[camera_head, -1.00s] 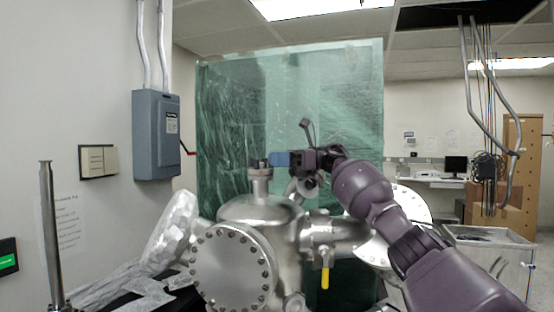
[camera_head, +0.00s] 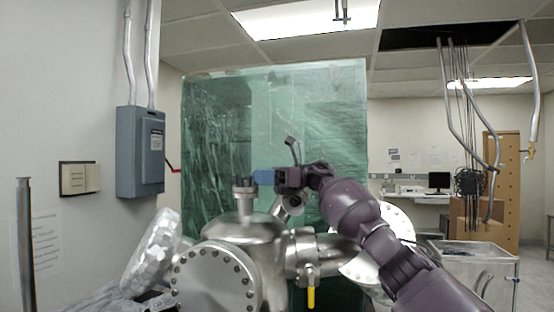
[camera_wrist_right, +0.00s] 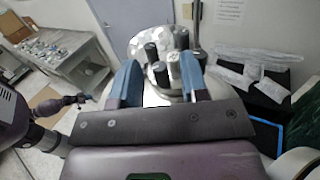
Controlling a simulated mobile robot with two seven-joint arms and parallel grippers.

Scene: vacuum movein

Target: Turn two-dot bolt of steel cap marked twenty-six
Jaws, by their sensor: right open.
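The steel vessel (camera_head: 248,232) stands in front of me with a small steel cap (camera_head: 244,188) on its top port. In the right wrist view the cap (camera_wrist_right: 147,41) carries several upright bolts with dark sides and lighter tops, one of them a bolt (camera_wrist_right: 173,61) between the fingers. Dot marks and the number on the cap are too small to read. My right gripper (camera_head: 257,177) is just right of and slightly above the cap. Its blue fingers are open in the right wrist view (camera_wrist_right: 159,68), spread on either side of bolts. Contact cannot be told. My left gripper is out of view.
A large bolted flange (camera_head: 214,279) faces me at lower left, with a foil-wrapped part (camera_head: 153,251) behind it. A valve with a yellow handle (camera_head: 311,298) is below my right arm. A green plastic curtain (camera_head: 275,130) hangs behind. A cart (camera_head: 478,256) stands at right.

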